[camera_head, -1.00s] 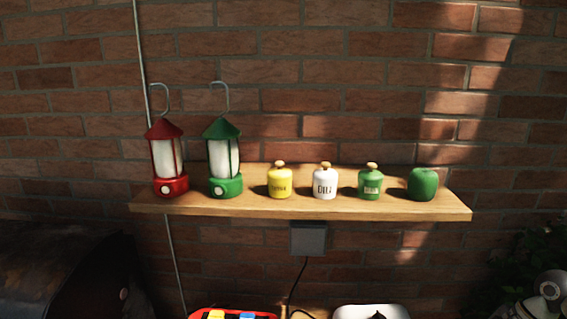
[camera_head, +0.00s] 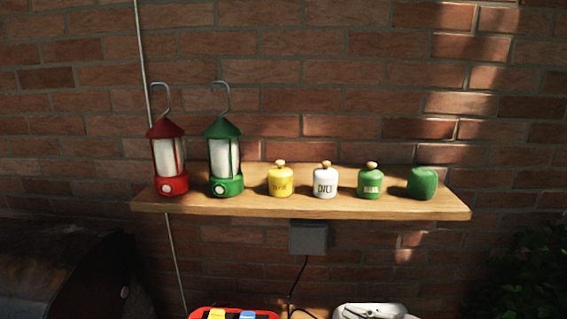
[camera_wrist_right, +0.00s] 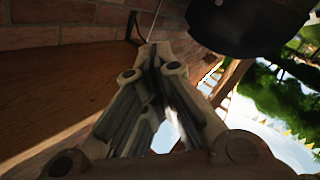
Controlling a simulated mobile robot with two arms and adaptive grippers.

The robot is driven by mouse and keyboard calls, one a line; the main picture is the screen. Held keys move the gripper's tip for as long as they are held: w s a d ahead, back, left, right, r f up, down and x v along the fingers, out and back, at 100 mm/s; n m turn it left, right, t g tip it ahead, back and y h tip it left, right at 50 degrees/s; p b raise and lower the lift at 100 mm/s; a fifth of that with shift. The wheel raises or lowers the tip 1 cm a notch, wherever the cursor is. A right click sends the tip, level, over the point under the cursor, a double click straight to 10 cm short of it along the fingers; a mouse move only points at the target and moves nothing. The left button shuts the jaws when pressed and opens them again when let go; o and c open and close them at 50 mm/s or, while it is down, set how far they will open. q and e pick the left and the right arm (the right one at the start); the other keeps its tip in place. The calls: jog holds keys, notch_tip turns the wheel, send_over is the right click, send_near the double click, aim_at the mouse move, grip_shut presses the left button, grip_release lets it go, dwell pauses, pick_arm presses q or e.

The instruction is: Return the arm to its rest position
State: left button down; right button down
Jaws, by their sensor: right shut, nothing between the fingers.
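My right gripper (camera_wrist_right: 150,62) fills the middle of the right wrist view. Its pale jointed fingers meet at the tips, with nothing between them. It appears tilted, with a wooden surface (camera_wrist_right: 55,95) to the left. In the head view, a pale shape with a dark spot lies over the white tray at the bottom edge; I cannot tell for certain whether it is part of my gripper. My left gripper is not in view.
A wooden shelf (camera_head: 300,206) holds a red lantern (camera_head: 170,184), a green lantern (camera_head: 225,186) and several small jars. Below are a red tray (camera_head: 198,313), a white tray (camera_head: 398,311) and a cable (camera_head: 297,280). A dark rounded object (camera_wrist_right: 245,25) shows in the wrist view.

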jog(key=s+d+f+m+t+h, duration=0.25)
jog(key=d+f+m+h, duration=0.25)
jog(key=m+h, duration=0.3)
jog(key=s+d+f+m+t+h, duration=0.1)
jog(key=s+d+f+m+h, duration=0.3)
jog(key=m+h, duration=0.35)
jog(key=s+a+f+g+y, duration=0.15)
jog(key=s+f+g, duration=0.35)
jog(key=s, duration=0.5)
jog(key=s+a+f+g, duration=0.2)
jog(key=s+f+g, duration=0.4)
jog(key=s, duration=0.5)
notch_tip(320, 180, down, 26)
jog(key=b, duration=0.1)
jog(key=s+d+f+g+b, duration=0.1)
jog(key=s+d+f+g, duration=0.1)
jog(key=s+f, duration=1.5)
jog(key=shift+s+d+f, duration=0.2)
jog(key=shift+d+f, duration=0.2)
jog(key=shift+d, duration=0.25)
jog(key=shift+w+n, duration=0.1)
jog(key=shift+n, duration=0.25)
